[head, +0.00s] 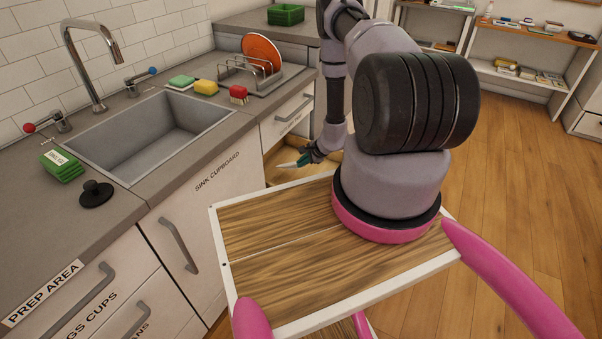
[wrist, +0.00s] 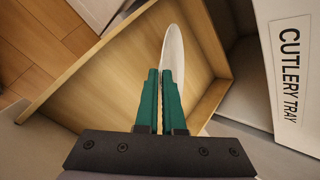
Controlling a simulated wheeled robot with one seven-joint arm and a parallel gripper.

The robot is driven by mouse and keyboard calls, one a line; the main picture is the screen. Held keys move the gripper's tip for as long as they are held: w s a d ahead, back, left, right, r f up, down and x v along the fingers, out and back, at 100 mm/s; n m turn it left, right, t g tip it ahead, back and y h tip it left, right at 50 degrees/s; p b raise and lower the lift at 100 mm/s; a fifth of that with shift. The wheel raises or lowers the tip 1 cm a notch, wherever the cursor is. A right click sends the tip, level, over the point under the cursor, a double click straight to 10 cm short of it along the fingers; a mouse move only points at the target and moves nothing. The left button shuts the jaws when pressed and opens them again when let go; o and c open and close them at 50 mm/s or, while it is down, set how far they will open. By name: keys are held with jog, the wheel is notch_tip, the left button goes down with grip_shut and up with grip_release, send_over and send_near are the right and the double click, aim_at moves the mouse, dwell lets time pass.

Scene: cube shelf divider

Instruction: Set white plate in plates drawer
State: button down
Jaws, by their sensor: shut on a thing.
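My gripper (head: 308,157) is low beside the counter in the head view, partly in front of an open wooden drawer (head: 279,154). In the wrist view its teal fingers (wrist: 160,74) are shut on the edge of a white plate (wrist: 174,48). The plate is seen nearly edge-on, stood on its side, and also shows as a thin pale sliver in the head view (head: 286,165). It is over or inside the open drawer (wrist: 115,88); I cannot tell whether it touches the drawer floor. The drawer's label is not visible.
A white unit labelled CUTLERY TRAY (wrist: 291,65) is close to the right of the drawer in the wrist view. A dish rack (head: 252,75) holds an orange plate (head: 262,53). A sink (head: 150,132) lies left. Open wood floor (head: 520,170) is at right.

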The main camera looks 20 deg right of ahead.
notch_tip(320, 180, down, 6)
dwell(0.4)
jog(key=shift+f, duration=0.15)
jog(key=c, duration=1)
grip_release()
jog(key=shift+c, duration=0.2)
jog(key=v, duration=1.2)
jog(key=shift+r, duration=0.2)
